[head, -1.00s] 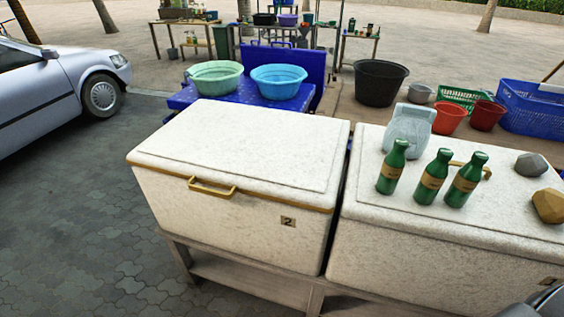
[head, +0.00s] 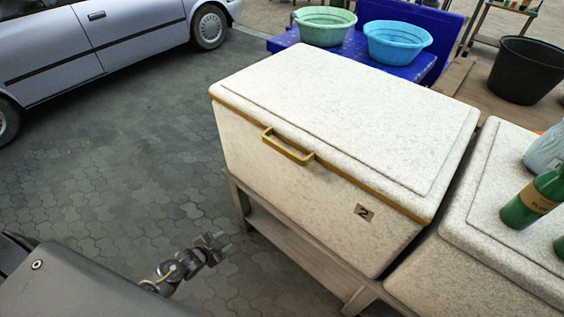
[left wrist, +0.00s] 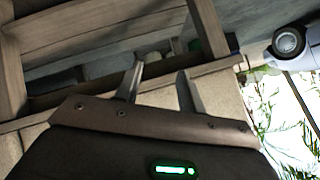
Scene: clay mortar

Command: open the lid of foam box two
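Foam box two (head: 310,175) is a white speckled box with a "2" label on its front. Its lid (head: 350,110) is shut, with a yellow-brown rim and a yellow handle (head: 287,147) on the front edge. My left gripper (head: 216,243) is low in front of the box, below and left of the handle, apart from it. In the left wrist view its two fingers (left wrist: 160,88) stand apart with nothing between them. My right gripper is not in view.
The box stands on a wooden stand (head: 290,255). A second foam box (head: 490,235) to the right carries green bottles (head: 532,203). Behind are basins on a blue table and a black tub (head: 527,70). A car (head: 100,45) is at upper left. Paved ground (head: 130,150) left of the box is clear.

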